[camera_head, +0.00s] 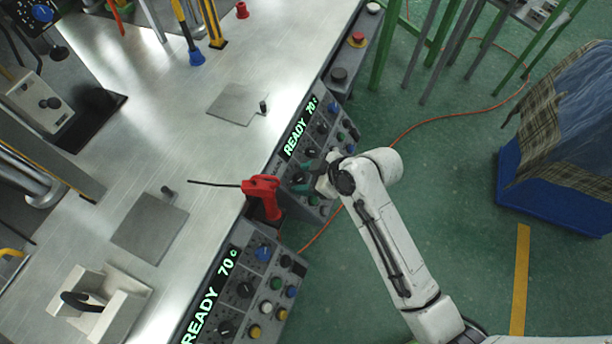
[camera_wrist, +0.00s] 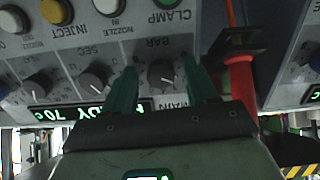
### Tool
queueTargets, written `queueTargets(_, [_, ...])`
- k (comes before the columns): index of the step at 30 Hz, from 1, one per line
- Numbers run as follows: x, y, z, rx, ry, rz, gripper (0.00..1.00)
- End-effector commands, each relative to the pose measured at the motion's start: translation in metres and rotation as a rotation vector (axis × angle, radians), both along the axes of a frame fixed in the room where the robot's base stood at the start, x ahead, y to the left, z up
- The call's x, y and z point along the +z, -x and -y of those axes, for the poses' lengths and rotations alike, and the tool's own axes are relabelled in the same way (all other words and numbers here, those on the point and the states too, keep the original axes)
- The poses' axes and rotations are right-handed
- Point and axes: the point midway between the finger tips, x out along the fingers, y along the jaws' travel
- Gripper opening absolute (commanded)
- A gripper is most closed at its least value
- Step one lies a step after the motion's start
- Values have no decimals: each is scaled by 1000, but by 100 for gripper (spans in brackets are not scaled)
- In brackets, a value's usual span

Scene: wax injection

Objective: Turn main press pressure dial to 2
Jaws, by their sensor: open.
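My gripper (camera_wrist: 163,88) has two dark green fingers, spread apart, in front of a grey control panel (camera_wrist: 75,60). In the wrist view the panel appears upside down. A black round dial (camera_wrist: 163,73) labelled MAIN and BAR sits between the fingertips. The fingers stand on either side of it with gaps, and I see no contact. I cannot read its setting. In the head view my gripper (camera_head: 306,178) is at the panel (camera_head: 315,125) with the lit READY 70 display, and covers part of its lower end, so I cannot make out the dial there.
In the wrist view, another black dial (camera_wrist: 95,78) labelled SEC is left of the main dial, with a green CLAMP button (camera_wrist: 170,3) above. A red-handled tool (camera_head: 262,188) with a thin rod stands between two panels, close to my gripper. Green floor (camera_head: 440,190) is open to the right.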

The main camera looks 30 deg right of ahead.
Motion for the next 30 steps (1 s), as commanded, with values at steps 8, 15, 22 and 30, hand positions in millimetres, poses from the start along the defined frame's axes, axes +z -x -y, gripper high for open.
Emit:
queueTargets(8, [8, 6, 4, -1, -1, 2, 58])
queueTargets(15, [39, 31, 23, -2, 0, 3, 58])
queueTargets(22, [66, 53, 38, -2, -1, 2, 58])
queueTargets(30, [76, 62, 44, 0, 0, 0, 58])
